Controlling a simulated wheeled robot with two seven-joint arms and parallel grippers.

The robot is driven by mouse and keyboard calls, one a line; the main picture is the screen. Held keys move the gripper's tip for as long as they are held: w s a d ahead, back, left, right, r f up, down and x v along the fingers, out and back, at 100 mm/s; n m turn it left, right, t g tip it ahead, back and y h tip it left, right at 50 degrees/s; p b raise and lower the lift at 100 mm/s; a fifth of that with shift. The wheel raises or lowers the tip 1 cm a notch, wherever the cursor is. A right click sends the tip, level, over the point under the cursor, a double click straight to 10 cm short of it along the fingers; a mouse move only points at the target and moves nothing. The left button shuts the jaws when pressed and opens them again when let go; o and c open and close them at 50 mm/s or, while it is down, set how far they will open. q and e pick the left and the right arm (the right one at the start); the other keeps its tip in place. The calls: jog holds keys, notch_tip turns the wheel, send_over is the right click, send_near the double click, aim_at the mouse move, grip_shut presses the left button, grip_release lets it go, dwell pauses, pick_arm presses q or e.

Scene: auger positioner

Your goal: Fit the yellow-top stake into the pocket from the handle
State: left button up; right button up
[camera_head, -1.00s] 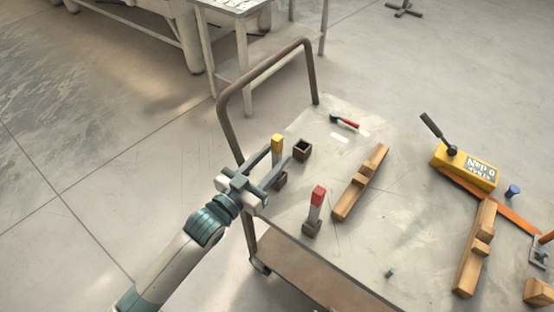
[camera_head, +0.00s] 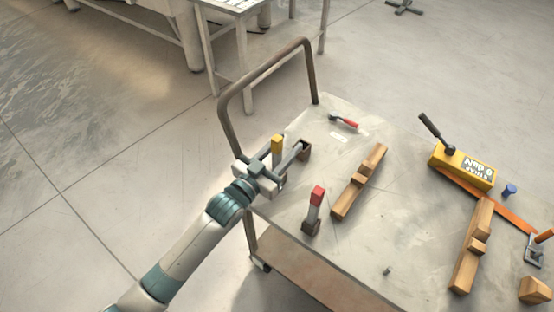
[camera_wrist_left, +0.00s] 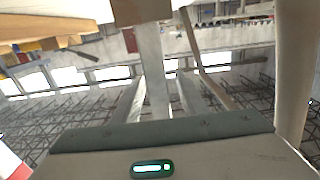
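The yellow-top stake (camera_head: 278,146) stands upright at the cart's left edge in the head view; its lower part is hidden behind my left gripper. In the left wrist view, the stake's grey shaft (camera_wrist_left: 152,72) shows between the two fingers, with a gap on at least one side, so the gripper looks open. An open dark pocket (camera_head: 305,151) sits just beyond the fingertips, partly covered. My right gripper is not in view.
A red-top stake (camera_head: 316,203) stands in another dark pocket (camera_head: 311,228) nearer me. Stepped wooden blocks (camera_head: 360,182), a red-handled tool (camera_head: 345,122) and a yellow box with a lever (camera_head: 463,167) are on the cart top. The cart's tube handle (camera_head: 265,72) rises behind.

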aim_at(276, 141)
pick_arm(q)
jog(key=shift+w+d, duration=0.1)
jog(key=shift+w, duration=0.05)
grip_shut()
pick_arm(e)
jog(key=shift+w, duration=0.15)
pick_arm(q)
jog(key=shift+r, duration=0.15)
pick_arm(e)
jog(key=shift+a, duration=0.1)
